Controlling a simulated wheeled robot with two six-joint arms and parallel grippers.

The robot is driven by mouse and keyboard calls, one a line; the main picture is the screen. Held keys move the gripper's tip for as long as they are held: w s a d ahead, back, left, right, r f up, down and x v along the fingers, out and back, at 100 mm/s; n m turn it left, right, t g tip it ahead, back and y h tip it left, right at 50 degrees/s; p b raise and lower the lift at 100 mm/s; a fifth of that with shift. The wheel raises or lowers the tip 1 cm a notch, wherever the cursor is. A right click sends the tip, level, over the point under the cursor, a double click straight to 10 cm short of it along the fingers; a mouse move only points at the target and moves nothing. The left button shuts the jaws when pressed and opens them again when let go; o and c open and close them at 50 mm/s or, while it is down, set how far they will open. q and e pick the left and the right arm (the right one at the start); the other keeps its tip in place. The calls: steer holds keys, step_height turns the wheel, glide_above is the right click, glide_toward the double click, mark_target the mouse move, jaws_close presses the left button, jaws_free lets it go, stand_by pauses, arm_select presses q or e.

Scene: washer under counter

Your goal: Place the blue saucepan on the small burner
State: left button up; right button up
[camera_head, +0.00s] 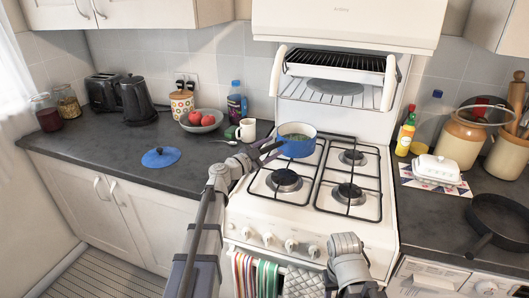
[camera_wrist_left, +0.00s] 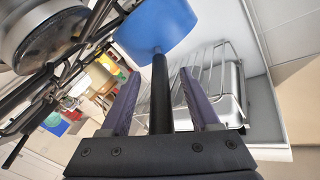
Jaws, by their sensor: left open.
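The blue saucepan (camera_head: 298,147) sits upright over the back left of the hob, with something green inside. Its dark handle points left and toward me. My left gripper (camera_head: 262,156) is at the handle. In the left wrist view the open fingers (camera_wrist_left: 158,82) stand either side of the black handle (camera_wrist_left: 160,85), with gaps, and the blue pan body (camera_wrist_left: 155,28) is beyond them. The back right burner (camera_head: 353,157) looks small and is bare. The front left burner (camera_head: 284,180) and front right burner (camera_head: 347,193) are bare. The pan hides the back left burner.
A blue lid (camera_head: 161,158) lies on the left counter. A white mug (camera_head: 247,130) and a spoon are close to the hob's left edge. A raised grill (camera_head: 335,75) overhangs the back. A butter dish (camera_head: 437,170) and a black frying pan (camera_head: 500,216) stand right.

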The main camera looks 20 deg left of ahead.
arm_select(q)
steer(key=shift+w+d, duration=0.25)
steer(key=shift+w, duration=0.1)
jaws_close()
stand_by(0.4)
stand_by(0.9)
jaws_free()
